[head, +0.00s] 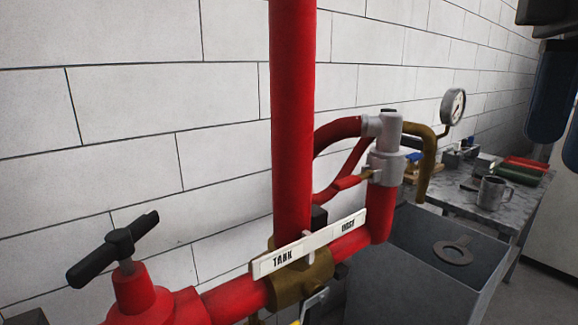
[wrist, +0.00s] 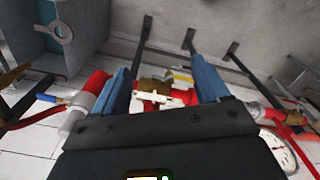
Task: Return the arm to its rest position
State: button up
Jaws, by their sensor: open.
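My gripper (head: 561,128) hangs at the right edge of the head view, partly cut off by the frame. Its blue fingers point down. In the wrist view my gripper (wrist: 165,78) shows two blue fingers spread apart, with nothing held between them. Red piping with a white sign (wrist: 155,96) shows beyond the gap, well apart from the fingers.
A red vertical pipe (head: 293,110), black-handled valve (head: 113,250) and pressure gauge (head: 453,107) stand before the white block wall. A grey bin (head: 400,265) holds a flat ring (head: 453,251). Behind it, a table (head: 518,205) carries a mug (head: 492,193).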

jog(key=w+a+f+m+t+y, duration=0.1)
jog(key=w+a+f+t+y, duration=0.15)
jog(key=w+a+y, duration=0.4)
jog(key=w+a+f+m+t+y, duration=0.2)
jog(key=w+a+t+y, duration=0.1)
jog(key=a+y, duration=0.55)
notch_tip(320, 180, down, 12)
jog(key=w+d+f+m+t+h, duration=0.15)
jog(key=m+t+h, duration=0.25)
jog(key=m+t, duration=0.65)
jog(key=s+d+f+m+h, duration=0.2)
jog(key=s+d+f+h, duration=0.2)
jog(key=s+f, duration=0.35)
jog(key=s+d+f+m+h, duration=0.3)
jog(key=s+f+h, duration=0.25)
jog(key=f, duration=0.25)
jog(key=s+d+f+n+h, duration=0.1)
jog(key=s+d+n, duration=0.2)
jog(key=s, duration=0.8)
jog(key=s+d+f+n+g, duration=0.1)
jog(key=s+d+n, duration=0.2)
jog(key=s, duration=0.8)
jog(key=shift+s+d+f+n+h, duration=0.2)
jog(key=shift+d+f+n+h, duration=0.05)
jog(key=shift+d+n+h, duration=0.1)
